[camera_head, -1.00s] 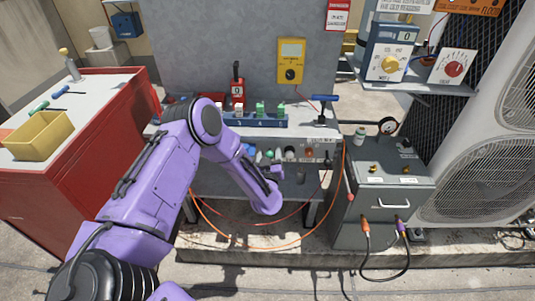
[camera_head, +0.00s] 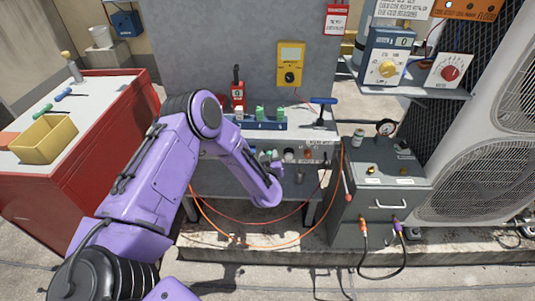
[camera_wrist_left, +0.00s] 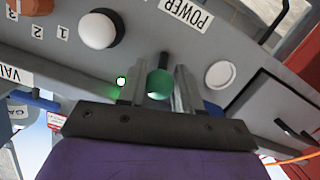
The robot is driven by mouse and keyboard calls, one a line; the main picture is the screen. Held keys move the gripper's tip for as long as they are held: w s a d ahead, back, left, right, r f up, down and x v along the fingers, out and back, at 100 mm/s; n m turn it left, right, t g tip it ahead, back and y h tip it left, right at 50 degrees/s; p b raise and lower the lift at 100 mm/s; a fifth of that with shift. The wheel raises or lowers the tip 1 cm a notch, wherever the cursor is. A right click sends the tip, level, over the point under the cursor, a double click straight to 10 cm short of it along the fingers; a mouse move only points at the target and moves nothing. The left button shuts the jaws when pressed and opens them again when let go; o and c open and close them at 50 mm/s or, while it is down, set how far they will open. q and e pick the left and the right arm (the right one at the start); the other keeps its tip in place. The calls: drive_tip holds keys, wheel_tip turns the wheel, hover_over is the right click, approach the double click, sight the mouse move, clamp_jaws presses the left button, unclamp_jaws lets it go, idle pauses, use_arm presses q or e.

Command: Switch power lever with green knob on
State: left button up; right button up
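My left gripper (camera_wrist_left: 160,86) is at the grey control panel (camera_wrist_left: 230,45) in the left wrist view. Its two fingers stand on either side of the green knob (camera_wrist_left: 159,85), close against it, and it appears shut on the knob. The knob sits on a short dark lever shaft. A small green light (camera_wrist_left: 121,81) glows beside the left finger. The POWER label (camera_wrist_left: 186,14) shows upside down beyond the knob. In the head view my left arm reaches to the bench front panel (camera_head: 318,154), and the fingers are too small there to judge. My right gripper is not in view.
In the wrist view a white round knob (camera_wrist_left: 98,30) and a white disc (camera_wrist_left: 220,75) flank the lever. A blue rack (camera_head: 260,126) stands on the bench above. A grey cabinet (camera_head: 372,200) stands to the right, a red cabinet (camera_head: 100,135) to the left. Orange cable (camera_head: 270,245) hangs below.

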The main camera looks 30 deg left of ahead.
use_arm(q)
drive_tip(key=shift+o, duration=1.4)
drive_tip(key=shift+a, duration=0.1)
drive_tip(key=v, duration=1)
drive_tip(key=shift+s+b, duration=0.35)
